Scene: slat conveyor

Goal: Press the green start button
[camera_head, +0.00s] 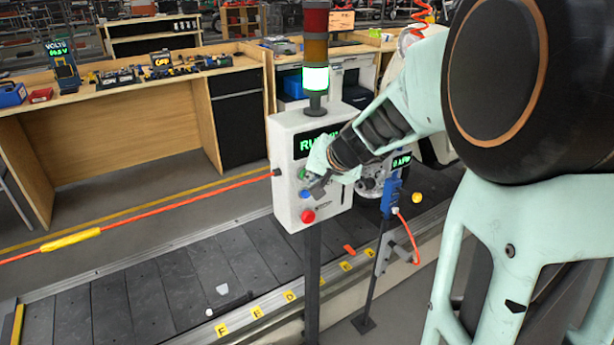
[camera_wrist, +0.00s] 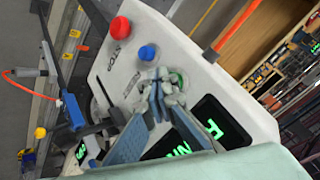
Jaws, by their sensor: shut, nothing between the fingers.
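The white control box (camera_head: 290,135) stands on a dark post, with a red button (camera_head: 308,215) low on its face and a blue button (camera_head: 304,194) above it. The green button (camera_head: 302,173) is the top one, and it shows partly in the wrist view (camera_wrist: 179,79), behind my fingertips. My gripper (camera_head: 318,188) is at the box face with its fingers shut and empty. In the wrist view the fingertips (camera_wrist: 159,82) overlap the green button's edge; I cannot tell whether they touch it. The display (camera_head: 308,144) shows green text beginning "RU", partly hidden by my arm.
A stack light (camera_head: 316,78) on the box is lit green. The slat conveyor (camera_head: 175,285) runs below and behind the box. An orange cord (camera_head: 160,210) reaches the box from the left. A blue device (camera_head: 391,196) on a stand is close on the right.

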